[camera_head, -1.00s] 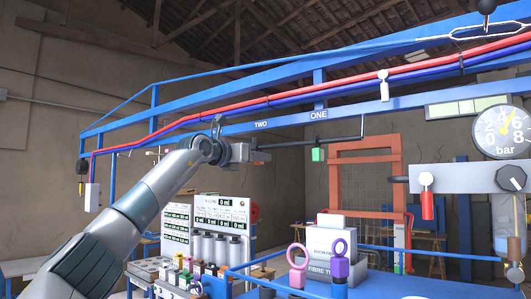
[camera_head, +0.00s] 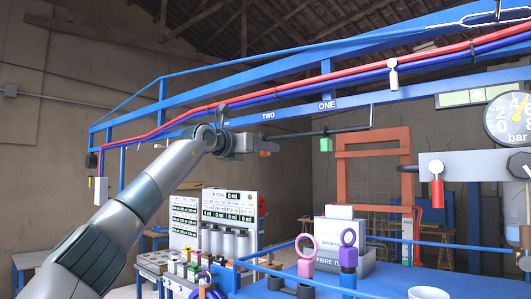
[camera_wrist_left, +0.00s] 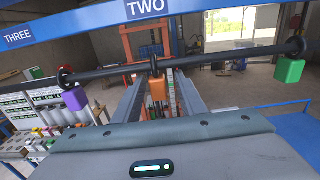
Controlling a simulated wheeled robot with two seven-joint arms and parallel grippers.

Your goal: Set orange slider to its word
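The orange slider (camera_wrist_left: 157,88) hangs from a black rail (camera_wrist_left: 215,60) in the left wrist view, roughly under the word TWO (camera_wrist_left: 147,8). In the head view it is a small orange patch (camera_head: 265,153) at the tip of my left gripper (camera_head: 258,143). In the wrist view my left gripper (camera_wrist_left: 159,92) has its two fingers apart, one on each side of the orange block, with gaps showing. A purple slider (camera_wrist_left: 75,99) hangs to the left and a green slider (camera_wrist_left: 289,69) to the right. My right gripper is not in view.
A blue beam (camera_head: 300,107) with the word ONE (camera_head: 327,105) runs above the rail. Red and blue pipes run along it. Below stand a dispenser panel (camera_head: 218,205) and ring-topped blocks (camera_head: 307,250). A pressure gauge (camera_head: 509,118) is at the right.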

